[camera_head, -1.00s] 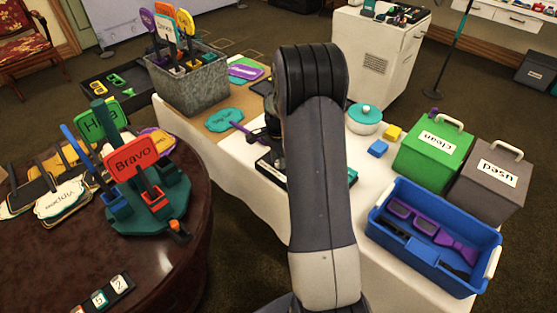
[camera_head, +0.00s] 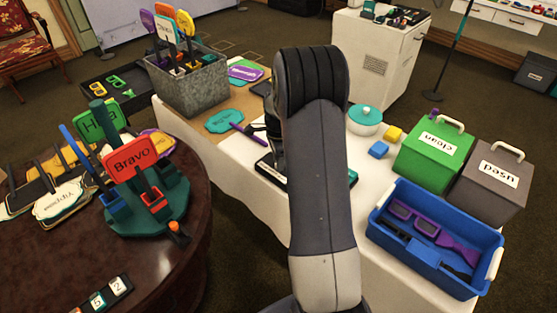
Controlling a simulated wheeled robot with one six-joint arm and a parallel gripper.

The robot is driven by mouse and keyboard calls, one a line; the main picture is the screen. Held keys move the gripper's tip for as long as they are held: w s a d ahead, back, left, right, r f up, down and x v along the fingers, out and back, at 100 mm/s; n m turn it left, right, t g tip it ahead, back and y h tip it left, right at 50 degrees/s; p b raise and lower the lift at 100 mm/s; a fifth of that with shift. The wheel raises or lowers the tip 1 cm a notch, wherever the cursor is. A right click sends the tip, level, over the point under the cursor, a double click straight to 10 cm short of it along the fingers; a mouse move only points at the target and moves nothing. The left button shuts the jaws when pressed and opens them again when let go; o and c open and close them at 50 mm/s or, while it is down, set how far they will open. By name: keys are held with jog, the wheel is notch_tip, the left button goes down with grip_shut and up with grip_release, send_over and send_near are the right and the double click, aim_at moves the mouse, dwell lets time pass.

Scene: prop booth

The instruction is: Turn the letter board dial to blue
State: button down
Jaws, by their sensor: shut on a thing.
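The black letter board (camera_head: 266,169) with a white strip of lettering lies on the white-covered table, left of my arm. My arm hides most of it, and I cannot see its dial or what colour it points to. A teal corner (camera_head: 353,176) shows on the arm's right side. My gripper (camera_head: 274,148) is a dark shape mostly hidden behind my arm, low over the board. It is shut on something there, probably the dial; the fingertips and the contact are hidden.
A teal paddle (camera_head: 224,121) with a purple handle lies beside the board. A grey bin (camera_head: 190,92) of signs stands behind. A lidded pot (camera_head: 364,121), small blocks, a green box (camera_head: 430,158) and a blue crate (camera_head: 400,257) stand right. A round table (camera_head: 150,260) with signs stands left.

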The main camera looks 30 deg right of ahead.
jog(key=c, duration=1.2)
grip_release()
jog(key=shift+c, duration=0.2)
notch_tip(320, 180, up, 11)
jog(key=shift+f, duration=0.2)
notch_tip(320, 180, down, 11)
jog(key=shift+r, duration=0.2)
jog(key=shift+r, duration=0.1)
